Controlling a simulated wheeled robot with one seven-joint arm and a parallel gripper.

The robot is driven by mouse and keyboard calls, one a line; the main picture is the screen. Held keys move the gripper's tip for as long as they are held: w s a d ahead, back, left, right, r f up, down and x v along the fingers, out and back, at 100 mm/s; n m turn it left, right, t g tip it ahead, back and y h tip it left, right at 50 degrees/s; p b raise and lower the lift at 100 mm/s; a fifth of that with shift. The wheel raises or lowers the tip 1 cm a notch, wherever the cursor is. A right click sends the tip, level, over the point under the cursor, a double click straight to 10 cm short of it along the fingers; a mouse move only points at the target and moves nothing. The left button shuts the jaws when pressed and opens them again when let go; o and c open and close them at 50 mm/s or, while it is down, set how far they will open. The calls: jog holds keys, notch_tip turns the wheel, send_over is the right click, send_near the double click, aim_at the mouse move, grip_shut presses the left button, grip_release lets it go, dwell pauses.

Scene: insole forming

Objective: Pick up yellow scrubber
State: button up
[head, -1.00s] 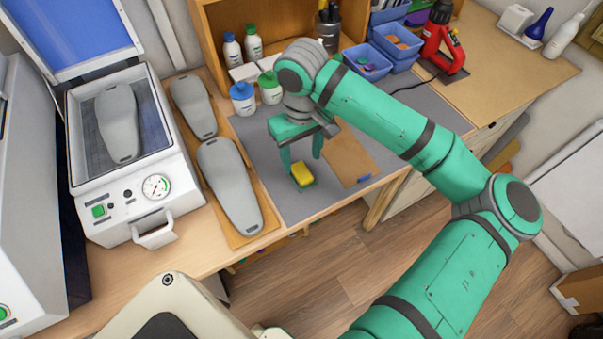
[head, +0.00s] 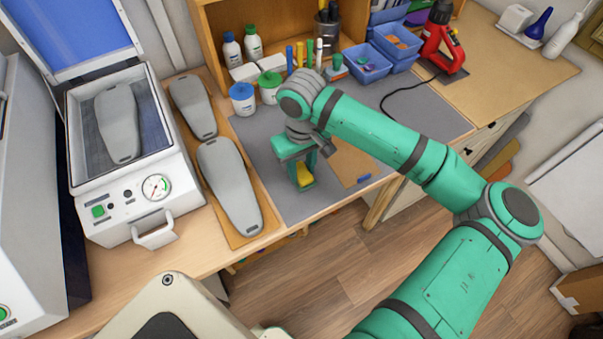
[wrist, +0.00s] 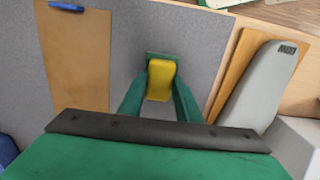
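The yellow scrubber (head: 304,174) is a small yellow block with a green part at its far end. It rests on the grey mat near the front edge of the bench. My gripper (head: 303,175) points down over it, with one green finger on each side. In the wrist view the scrubber (wrist: 160,80) fills the gap between the fingertips, and my gripper (wrist: 161,88) appears shut on it. The fingers hide part of its sides. No clear lift off the mat shows.
A brown board (head: 350,162) with a blue clip lies right of my gripper. Grey insole forms (head: 230,185) lie to the left, beside the white press (head: 140,190). Bottles (head: 243,98), blue bins (head: 368,62) and a red tool (head: 438,45) stand behind.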

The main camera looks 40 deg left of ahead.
aim_at(301, 171)
jog(key=shift+c, duration=0.9)
jog(key=shift+r, duration=0.15)
jog(key=shift+r, duration=0.25)
notch_tip(301, 171, up, 2)
jog(key=shift+r, duration=0.2)
jog(key=s+r, duration=0.9)
jog(key=s, duration=0.5)
jog(key=shift+a+r, duration=0.4)
jog(key=shift+a, duration=0.05)
